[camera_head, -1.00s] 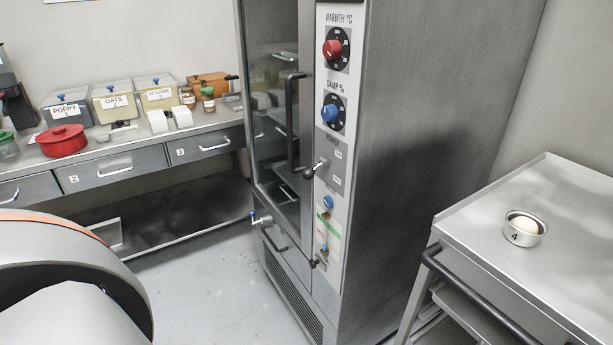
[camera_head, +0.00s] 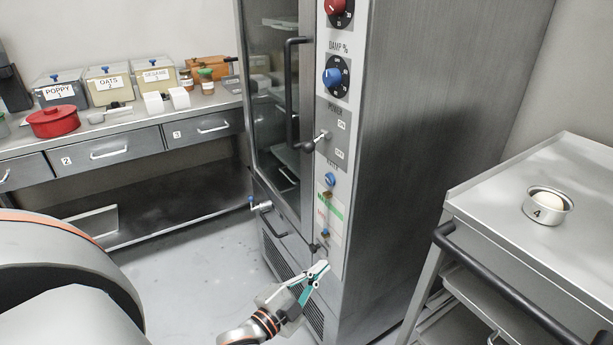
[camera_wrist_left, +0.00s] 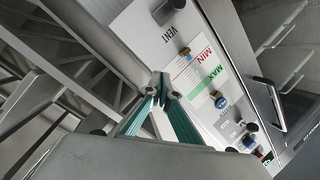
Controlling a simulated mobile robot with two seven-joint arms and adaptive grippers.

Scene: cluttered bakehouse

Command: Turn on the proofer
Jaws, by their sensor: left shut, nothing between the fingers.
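The proofer (camera_head: 430,130) is a tall steel cabinet with a glass door and a pale control strip on its front edge. Its power lever (camera_head: 323,137) has a dark ball end and sticks out to the left and slightly down, between the ON label (camera_head: 341,125) and the OFF label (camera_head: 339,153). My left gripper (camera_head: 321,269) is shut and empty, in front of the strip's lower end and well below the lever. In the left wrist view my fingertips (camera_wrist_left: 158,90) lie beside the MIN/MAX gauge (camera_wrist_left: 204,72); contact cannot be told. My right gripper is out of view.
Red knob (camera_head: 336,7) and blue damp knob (camera_head: 333,77) sit above the lever. The black door handle (camera_head: 292,95) is left of it. A steel trolley (camera_head: 490,205) with a numbered tin (camera_head: 547,208) stands right. A counter (camera_head: 105,135) with bins lines the left wall.

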